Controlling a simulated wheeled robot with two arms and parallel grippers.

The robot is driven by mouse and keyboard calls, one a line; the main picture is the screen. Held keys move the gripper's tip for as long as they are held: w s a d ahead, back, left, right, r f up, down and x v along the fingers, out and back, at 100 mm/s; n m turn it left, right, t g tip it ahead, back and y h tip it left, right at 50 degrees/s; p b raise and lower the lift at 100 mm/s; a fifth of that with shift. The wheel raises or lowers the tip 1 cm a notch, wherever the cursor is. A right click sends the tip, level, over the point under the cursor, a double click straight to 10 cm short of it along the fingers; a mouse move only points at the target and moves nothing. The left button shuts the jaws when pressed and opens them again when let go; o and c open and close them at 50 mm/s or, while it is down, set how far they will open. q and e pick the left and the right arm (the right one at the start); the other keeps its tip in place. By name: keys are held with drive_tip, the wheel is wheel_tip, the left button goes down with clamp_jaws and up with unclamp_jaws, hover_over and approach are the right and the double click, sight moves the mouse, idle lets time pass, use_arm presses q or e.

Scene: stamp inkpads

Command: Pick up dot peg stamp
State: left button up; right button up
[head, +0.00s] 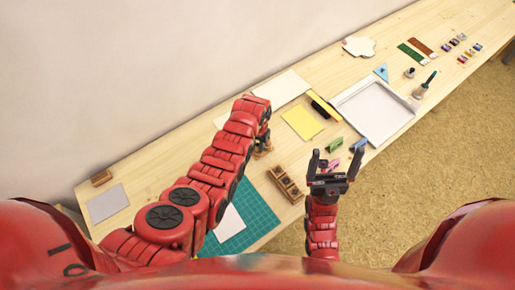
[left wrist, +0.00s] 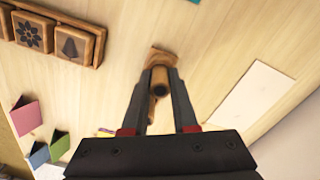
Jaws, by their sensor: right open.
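A wooden peg stamp (left wrist: 160,77) with a dark round end stands between the fingers of my left gripper (left wrist: 160,66) in the left wrist view. The fingers sit close on both sides of it; whether they touch it I cannot tell. Another small wooden piece (left wrist: 152,107) shows between the fingers, partly hidden. In the head view my left gripper (head: 264,138) is low over the table, with a bit of wood (head: 262,153) beside it. The stamp's printed face is hidden. My right gripper (head: 331,166) is open and empty near the table's front edge.
A wooden tray of block stamps (head: 285,184) lies near the left gripper; it also shows in the left wrist view (left wrist: 75,42). A green cutting mat (head: 256,218), yellow sheet (head: 302,122), white tray (head: 390,108) and small coloured folded pads (head: 334,145) surround the area.

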sight(258, 146)
use_arm(q)
clamp_jaws()
drive_tip(key=shift+r, duration=0.15)
drive_tip(key=shift+r+b, duration=1.2)
drive_tip(key=shift+r, duration=0.15)
drive_tip(key=shift+s+r, duration=0.15)
drive_tip(key=shift+s, duration=0.2)
drive_tip(key=s+d+r+p, duration=0.1)
drive_tip(key=s+p, duration=0.4)
drive_tip(key=s, duration=1)
drive_tip(key=shift+s+d+r+p, duration=0.15)
drive_tip(key=shift+d+r+p, duration=0.15)
drive_tip(key=shift+d+r, duration=0.05)
